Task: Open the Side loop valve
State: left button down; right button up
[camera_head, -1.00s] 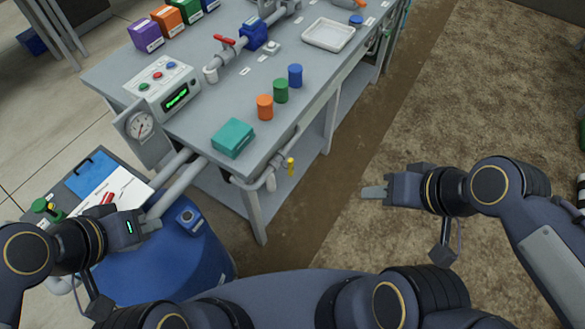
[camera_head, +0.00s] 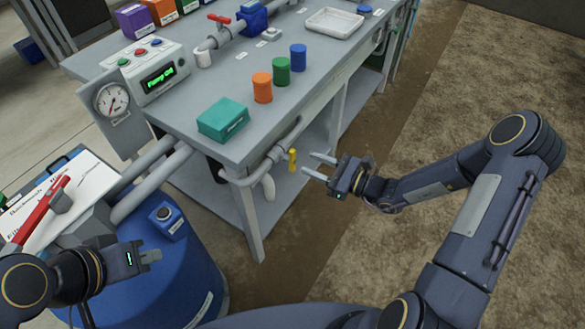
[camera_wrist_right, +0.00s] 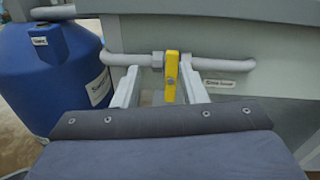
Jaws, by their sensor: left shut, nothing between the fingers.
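The yellow valve handle (camera_head: 292,160) is on the grey pipe along the bench's side. In the right wrist view the yellow handle (camera_wrist_right: 171,78) stands upright, across the horizontal pipe (camera_wrist_right: 222,64), with a white label (camera_wrist_right: 222,84) to its right. My right gripper (camera_head: 310,165) is open, its fingers pointing at the handle from the right, with a small gap in the head view. In the wrist view the handle appears between the two fingertips, nearer the right one; no contact is clear. My left gripper (camera_head: 151,256) is shut and empty above the blue drum.
The blue drum (camera_head: 185,275) stands left of the valve. The bench (camera_head: 190,95) carries a teal box (camera_head: 223,119), orange, green and blue cylinders, and a control box (camera_head: 150,75). A red lever (camera_head: 40,210) is at lower left. The floor right of the bench is open.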

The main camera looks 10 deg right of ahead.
aim_at(295, 159)
jog(key=w+a+f, duration=0.1)
jog(key=w, duration=0.1)
jog(key=w+a+f+m+t, duration=0.1)
jog(key=w+a, duration=0.1)
jog(key=w+a+f+m, duration=0.1)
jog(key=w+a, duration=0.1)
jog(key=shift+w+a+f+h+b, duration=0.1)
jog(key=shift+a+h+b, duration=0.1)
jog(key=shift+h+b, duration=0.2)
jog(key=shift+c, duration=0.2)
grip_shut()
